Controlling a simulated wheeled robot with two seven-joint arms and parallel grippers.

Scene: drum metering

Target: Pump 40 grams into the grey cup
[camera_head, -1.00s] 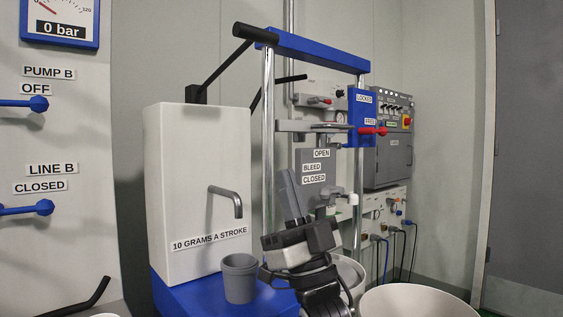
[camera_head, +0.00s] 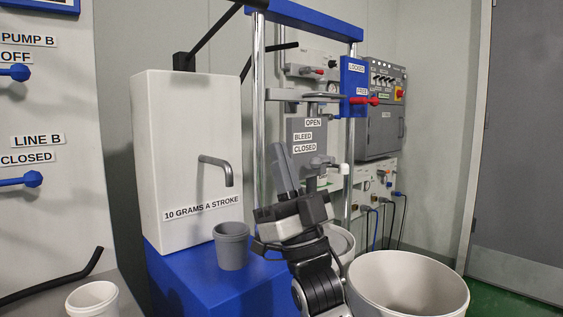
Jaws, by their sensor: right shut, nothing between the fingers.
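The grey cup (camera_head: 232,247) stands upright on the blue base (camera_head: 190,277), below and slightly right of the spout (camera_head: 222,168). The spout comes out of the white drum (camera_head: 185,135), labelled "10 GRAMS A STROKE". A black pump lever (camera_head: 217,42) slants up to the right from the drum's top; its upper end is cut off by the top edge. My right gripper (camera_head: 284,160) points up, right of the cup, shut and empty, in front of the grey valve panel. It appears apart from the cup. The cup's contents cannot be seen. My left gripper is not in view.
A large pale bin (camera_head: 408,290) stands at the lower right, with another pale container (camera_head: 342,242) behind my arm. A white cup (camera_head: 92,300) is at the lower left. A steel-post frame with a blue crossbar (camera_head: 310,22) stands behind my gripper.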

